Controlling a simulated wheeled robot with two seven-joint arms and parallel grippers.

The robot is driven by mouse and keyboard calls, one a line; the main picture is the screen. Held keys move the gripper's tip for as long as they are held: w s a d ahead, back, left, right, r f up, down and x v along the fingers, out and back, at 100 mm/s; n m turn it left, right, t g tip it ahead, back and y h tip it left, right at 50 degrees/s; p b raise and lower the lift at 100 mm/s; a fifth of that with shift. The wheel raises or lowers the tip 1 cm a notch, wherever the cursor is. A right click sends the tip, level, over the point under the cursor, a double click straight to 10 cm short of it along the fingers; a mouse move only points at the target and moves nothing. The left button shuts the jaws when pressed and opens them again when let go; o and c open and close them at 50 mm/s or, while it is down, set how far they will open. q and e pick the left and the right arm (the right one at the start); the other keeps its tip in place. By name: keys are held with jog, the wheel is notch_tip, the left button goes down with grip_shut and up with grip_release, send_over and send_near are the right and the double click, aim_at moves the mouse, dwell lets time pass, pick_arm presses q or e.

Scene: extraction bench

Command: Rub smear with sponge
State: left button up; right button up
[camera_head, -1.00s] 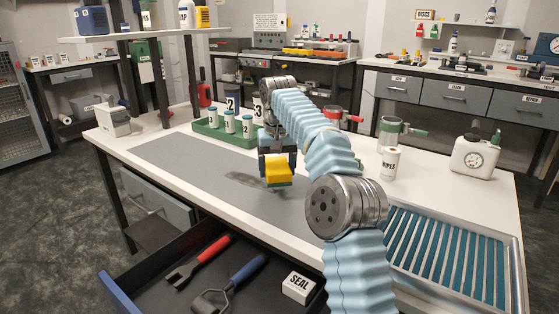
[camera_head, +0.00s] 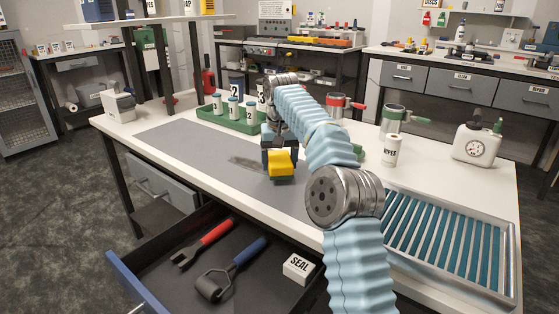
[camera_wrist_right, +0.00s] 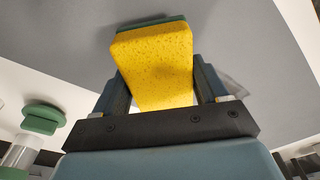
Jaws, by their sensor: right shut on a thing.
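My right gripper (camera_head: 279,150) is shut on a yellow sponge (camera_head: 281,163) and holds it low over the grey mat (camera_head: 185,147) on the bench. In the right wrist view the sponge (camera_wrist_right: 155,65) sits between the two fingers, with a green layer along its far edge. The dark smear (camera_head: 246,163) shows on the mat just left of the sponge; the sponge and gripper may hide part of it. I cannot tell whether the sponge touches the mat. My left gripper is not in view.
A green tray (camera_head: 205,116) with several labelled bottles stands behind the mat. A wipes tub (camera_head: 391,151) and a white jug (camera_head: 475,145) stand at right, near a ribbed metal tray (camera_head: 505,272). An open drawer (camera_head: 160,292) with tools juts out in front.

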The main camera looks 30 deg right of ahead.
jog(key=shift+f+b, duration=0.7)
jog(key=shift+f, duration=0.35)
jog(key=shift+w+a+r+p, duration=0.2)
jog(key=shift+w+p, duration=0.2)
jog(key=shift+p, duration=0.15)
jog(key=shift+w+a+f, duration=0.1)
jog(key=shift+w+a, duration=0.05)
jog(key=shift+w, duration=0.3)
jog(key=shift+w+a+f, duration=0.1)
jog(key=shift+w+a, duration=0.05)
jog(key=shift+w, duration=0.25)
jog(key=shift+w+a, duration=0.25)
jog(key=shift+w, duration=0.2)
